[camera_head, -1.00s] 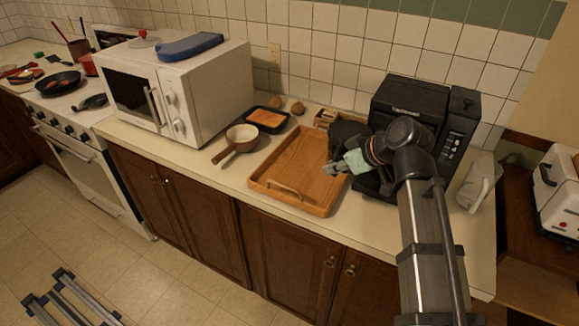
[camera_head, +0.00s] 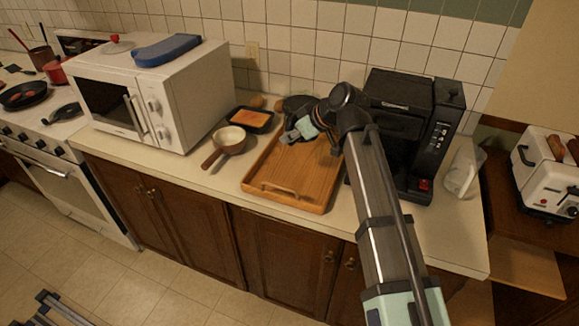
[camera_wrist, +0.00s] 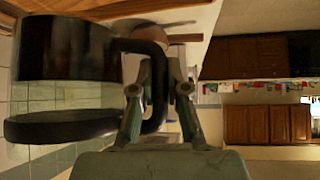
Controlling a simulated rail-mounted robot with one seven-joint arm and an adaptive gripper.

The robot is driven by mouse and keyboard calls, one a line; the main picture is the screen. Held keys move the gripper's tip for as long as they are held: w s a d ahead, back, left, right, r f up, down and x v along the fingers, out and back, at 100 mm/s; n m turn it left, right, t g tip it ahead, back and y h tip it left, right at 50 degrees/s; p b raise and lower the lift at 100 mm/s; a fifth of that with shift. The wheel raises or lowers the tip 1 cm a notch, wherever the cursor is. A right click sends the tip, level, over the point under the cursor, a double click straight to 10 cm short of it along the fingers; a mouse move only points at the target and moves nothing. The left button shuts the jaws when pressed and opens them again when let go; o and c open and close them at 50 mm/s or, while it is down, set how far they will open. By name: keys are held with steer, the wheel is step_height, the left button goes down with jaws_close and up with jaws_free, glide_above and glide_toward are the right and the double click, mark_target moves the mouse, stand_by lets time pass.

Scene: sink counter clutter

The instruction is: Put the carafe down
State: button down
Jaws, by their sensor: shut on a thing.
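The dark carafe (camera_head: 298,104) shows partly behind my gripper, over the far end of the wooden tray (camera_head: 285,190). My gripper (camera_head: 297,132) is shut on the carafe's handle. In the wrist view, the carafe (camera_wrist: 65,48) fills the upper left, and its black looped handle (camera_wrist: 158,105) passes between the fingers of my gripper (camera_wrist: 160,75). My gripper and arm hide part of the carafe in the head view. I cannot tell whether its base touches the tray.
The black coffee maker (camera_head: 405,130) stands right of the tray. A small saucepan (camera_head: 228,141) and a dark pan with orange contents (camera_head: 250,118) lie to the left, beside the white microwave (camera_head: 150,95). The front of the tray is clear.

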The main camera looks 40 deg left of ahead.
step_height(320, 180, down, 12)
steer(key=p, duration=0.2)
steer(key=shift+f+p, duration=0.25)
steer(key=shift+p, duration=0.1)
steer(key=shift+f, duration=0.2)
steer(key=c, duration=1.2)
jaws_free()
steer(key=shift+r, duration=0.1)
steer(key=shift+r, duration=0.2)
steer(key=shift+d+r, duration=0.15)
steer(key=shift+d, duration=0.15)
steer(key=b+v, duration=0.3)
steer(key=v, duration=0.8)
steer(key=shift+r, duration=0.1)
